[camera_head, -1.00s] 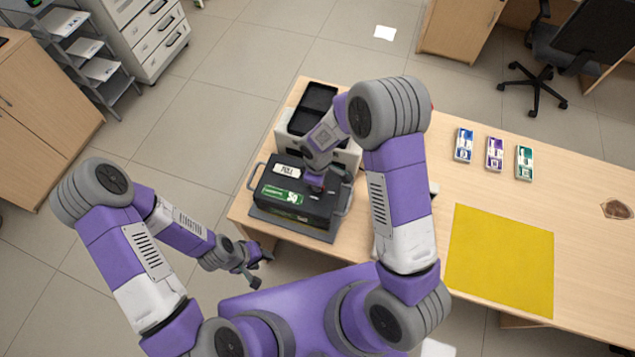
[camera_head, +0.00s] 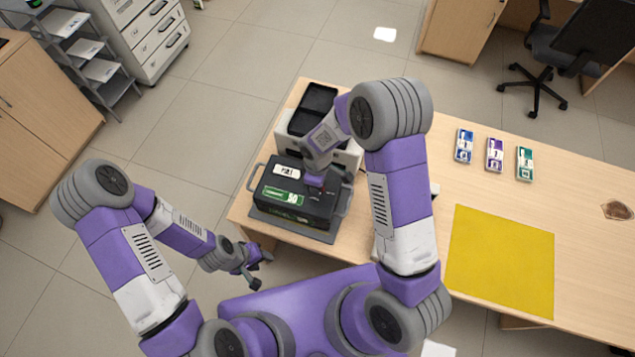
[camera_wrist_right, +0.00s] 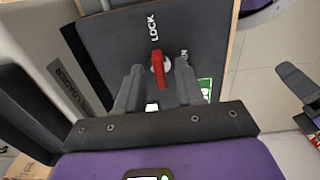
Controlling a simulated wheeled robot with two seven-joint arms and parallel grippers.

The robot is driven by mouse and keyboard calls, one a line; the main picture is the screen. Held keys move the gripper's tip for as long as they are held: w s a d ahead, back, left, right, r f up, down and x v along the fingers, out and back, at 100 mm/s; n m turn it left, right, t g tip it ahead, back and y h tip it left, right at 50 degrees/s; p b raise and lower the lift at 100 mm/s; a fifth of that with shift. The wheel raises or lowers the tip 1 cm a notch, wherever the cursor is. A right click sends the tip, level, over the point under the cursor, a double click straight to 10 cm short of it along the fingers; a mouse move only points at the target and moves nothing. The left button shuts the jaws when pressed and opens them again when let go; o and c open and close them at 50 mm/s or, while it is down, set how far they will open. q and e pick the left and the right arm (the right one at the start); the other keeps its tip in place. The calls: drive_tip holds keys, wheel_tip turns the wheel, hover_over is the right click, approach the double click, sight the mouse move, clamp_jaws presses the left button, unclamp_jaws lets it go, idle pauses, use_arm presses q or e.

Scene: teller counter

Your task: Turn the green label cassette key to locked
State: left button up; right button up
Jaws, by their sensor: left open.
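The black cassette (camera_head: 321,213) with a green label (camera_head: 284,195) sits on the desk's left end. My right gripper (camera_head: 318,181) is above its right part, and my own arm hides some of it. In the right wrist view the red key (camera_wrist_right: 158,68) stands between the two fingers (camera_wrist_right: 159,90), with a small gap showing on each side. The key lies lengthwise in line with the word LOCK (camera_wrist_right: 153,28). A second word to its right is partly hidden. My left gripper (camera_head: 254,272) is open and empty, low in front of the desk.
A light box with black compartments (camera_head: 319,97) stands right behind the cassette. A yellow mat (camera_head: 500,260) and blue, purple and green packs (camera_head: 495,154) are to the right on the desk (camera_head: 586,240). The floor left of the desk is clear.

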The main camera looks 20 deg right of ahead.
wheel_tip(320, 180, up, 8)
drive_tip(key=shift+f+p, duration=0.15)
drive_tip(key=shift+p, duration=0.15)
use_arm(q)
drive_tip(key=shift+r, duration=0.25)
idle(0.3)
